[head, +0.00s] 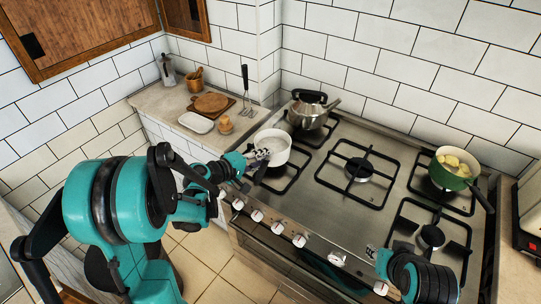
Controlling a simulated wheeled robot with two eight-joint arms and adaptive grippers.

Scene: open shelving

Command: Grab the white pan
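The white pan (275,142) is a round white pot on the front left burner of the steel stove (318,195). My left gripper (260,156) is at the pan's left front side, touching it or very close to it. Its small fingertips overlap the pan's wall, and I cannot tell whether they are closed on it. Any handle on that side is hidden. My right gripper (372,251) is low over the stove's front edge, away from the pan. Its fingers are too small to read.
A steel kettle (308,114) stands behind the pan. A green pan (450,175) with yellow food is at the far right of the stove. The counter (165,101) at the left holds a white dish (196,122), a wooden board (212,106) and a mortar (195,84). The middle burner (359,168) is free.

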